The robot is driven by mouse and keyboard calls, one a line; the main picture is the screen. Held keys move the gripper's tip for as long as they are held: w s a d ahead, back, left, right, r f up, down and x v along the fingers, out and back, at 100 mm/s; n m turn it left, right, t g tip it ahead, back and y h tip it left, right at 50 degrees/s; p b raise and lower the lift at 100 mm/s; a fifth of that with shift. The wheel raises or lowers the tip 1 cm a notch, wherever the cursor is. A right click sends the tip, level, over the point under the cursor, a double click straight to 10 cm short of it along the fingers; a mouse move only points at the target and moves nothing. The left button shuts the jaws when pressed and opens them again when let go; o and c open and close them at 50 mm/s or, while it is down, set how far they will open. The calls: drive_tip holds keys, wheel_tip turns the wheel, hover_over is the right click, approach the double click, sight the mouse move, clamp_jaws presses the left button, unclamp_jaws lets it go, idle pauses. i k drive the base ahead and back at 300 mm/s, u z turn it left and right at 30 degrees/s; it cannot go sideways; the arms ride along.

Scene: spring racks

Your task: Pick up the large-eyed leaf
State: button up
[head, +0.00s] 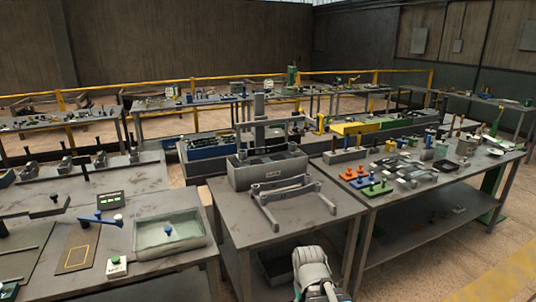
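I cannot pick out the large-eyed leaf for certain at this size. Several small dark and grey metal pieces (398,166) lie on the right-hand workbench (345,188), and the leaf may be among them. A grey metal frame (290,197) with long bars and upturned ends stands at the front of the middle table (230,208). Part of my arm shows at the bottom edge, in front of the middle table. My gripper's fingertips are not visible.
A grey bin (265,172) stands behind the frame. Coloured blocks with pegs (366,182) stand on the right-hand bench. A shallow clear-filled tray (170,236) and a blue-handled tool (100,218) are on the left table. Open floor (450,262) lies at the lower right.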

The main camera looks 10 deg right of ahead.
sight(243, 153)
drive_tip(key=k, duration=0.65)
drive_tip(key=z, duration=0.2)
drive_tip(key=i, duration=0.45)
drive_tip(key=z, duration=0.65)
drive_tip(key=i, duration=1.65)
drive_tip(key=u, duration=0.6)
drive_tip(key=i, duration=0.65)
drive_tip(key=u, duration=0.35)
